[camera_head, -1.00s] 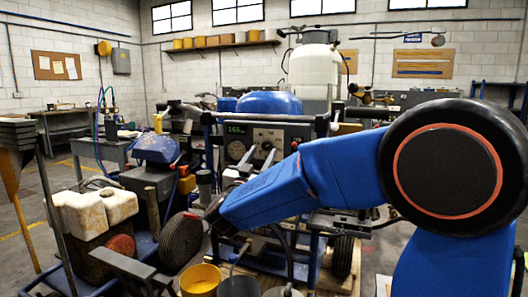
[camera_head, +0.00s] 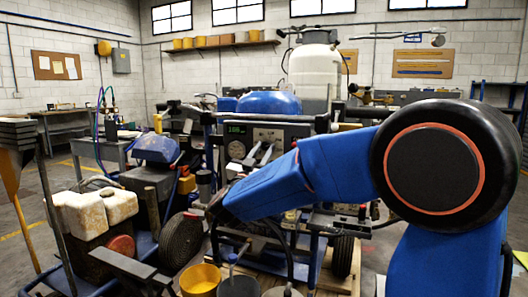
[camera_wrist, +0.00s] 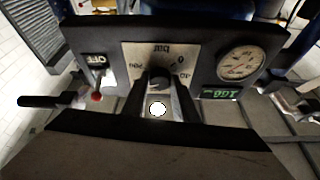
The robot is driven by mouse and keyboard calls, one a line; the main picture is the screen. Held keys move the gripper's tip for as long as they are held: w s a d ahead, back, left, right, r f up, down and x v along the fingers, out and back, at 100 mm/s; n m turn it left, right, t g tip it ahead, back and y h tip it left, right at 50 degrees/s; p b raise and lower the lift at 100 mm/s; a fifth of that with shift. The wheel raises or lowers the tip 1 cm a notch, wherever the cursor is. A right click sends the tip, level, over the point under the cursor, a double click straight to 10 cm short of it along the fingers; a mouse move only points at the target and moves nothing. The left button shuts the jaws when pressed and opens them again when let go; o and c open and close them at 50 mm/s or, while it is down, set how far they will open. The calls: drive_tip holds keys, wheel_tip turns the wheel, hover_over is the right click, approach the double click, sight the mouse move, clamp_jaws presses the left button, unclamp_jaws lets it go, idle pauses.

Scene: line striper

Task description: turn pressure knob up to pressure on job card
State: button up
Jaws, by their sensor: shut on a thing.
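The pressure knob (camera_wrist: 158,77) is dark and round, on a pale scale plate (camera_wrist: 190,55) of the striper's dark control panel. The wrist view shows the panel upside down. My gripper (camera_wrist: 160,90) is shut on the knob, one finger on each side. In the head view my gripper (camera_head: 263,155) reaches the panel's front and hides the knob. The green digital display (camera_head: 235,129) seems to read in the 180s, but the last digits are blurred. It also shows in the wrist view (camera_wrist: 219,94), beside the round gauge (camera_wrist: 241,64). I cannot make out a job card.
An OFF switch (camera_wrist: 98,60) and a red-tipped lever (camera_wrist: 96,97) sit at the panel's other side in the wrist view. A yellow bucket (camera_head: 200,279) stands on the floor below. A cart with white jugs (camera_head: 95,212) stands at left.

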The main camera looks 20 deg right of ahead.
drive_tip(key=shift+m, duration=0.5)
drive_tip(key=o, duration=1.1)
drive_tip(key=shift+c, duration=0.2)
drive_tip(key=v, duration=1.7)
drive_tip(key=shift+a+f, duration=0.25)
drive_tip(key=shift+a, duration=0.05)
